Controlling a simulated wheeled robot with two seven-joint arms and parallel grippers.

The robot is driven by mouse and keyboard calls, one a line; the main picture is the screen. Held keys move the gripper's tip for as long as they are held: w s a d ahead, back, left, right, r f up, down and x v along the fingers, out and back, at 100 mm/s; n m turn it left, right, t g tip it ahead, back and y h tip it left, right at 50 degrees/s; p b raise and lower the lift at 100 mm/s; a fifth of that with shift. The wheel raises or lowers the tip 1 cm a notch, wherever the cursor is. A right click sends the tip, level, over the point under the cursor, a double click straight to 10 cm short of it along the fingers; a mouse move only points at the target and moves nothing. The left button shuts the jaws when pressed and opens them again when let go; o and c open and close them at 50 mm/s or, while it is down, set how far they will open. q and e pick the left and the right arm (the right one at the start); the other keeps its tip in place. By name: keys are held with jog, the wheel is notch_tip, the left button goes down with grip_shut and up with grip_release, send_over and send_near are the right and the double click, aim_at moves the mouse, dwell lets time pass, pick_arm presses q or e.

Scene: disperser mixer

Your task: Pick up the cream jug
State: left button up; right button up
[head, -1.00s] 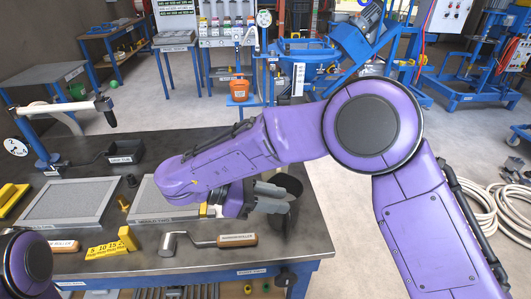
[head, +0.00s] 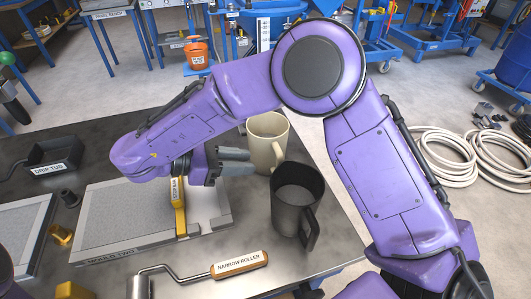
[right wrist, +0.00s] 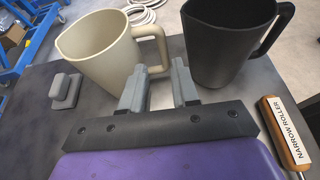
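The cream jug (head: 268,150) stands upright on the dark table in the head view, left of and behind the black jug (head: 296,200). In the right wrist view the cream jug (right wrist: 98,52) is ahead and to the left, with its handle pointing right. My right gripper (head: 238,162) is open and empty, close to the cream jug. In the right wrist view the right gripper's fingers (right wrist: 160,82) stand apart, with the jug's handle just beyond the gap; contact cannot be told. My left gripper is not in view.
The black jug (right wrist: 228,45) stands close to the right of the fingers in the wrist view. A narrow roller (head: 238,265) lies at the table's front. A grey mould (head: 120,215) lies left, with a yellow bar (head: 179,215) on it. A drip tub (head: 55,158) is farther left.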

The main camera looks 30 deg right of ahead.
aim_at(279, 166)
jog(key=x, duration=0.5)
jog(key=p+x, duration=0.1)
jog(key=x, duration=0.4)
jog(key=shift+s+a+f, duration=0.1)
jog(key=shift+s+f, duration=0.1)
jog(key=shift+f, duration=0.05)
jog(key=shift+a, duration=0.1)
grip_shut()
jog(key=shift+r, duration=0.1)
dwell(0.6)
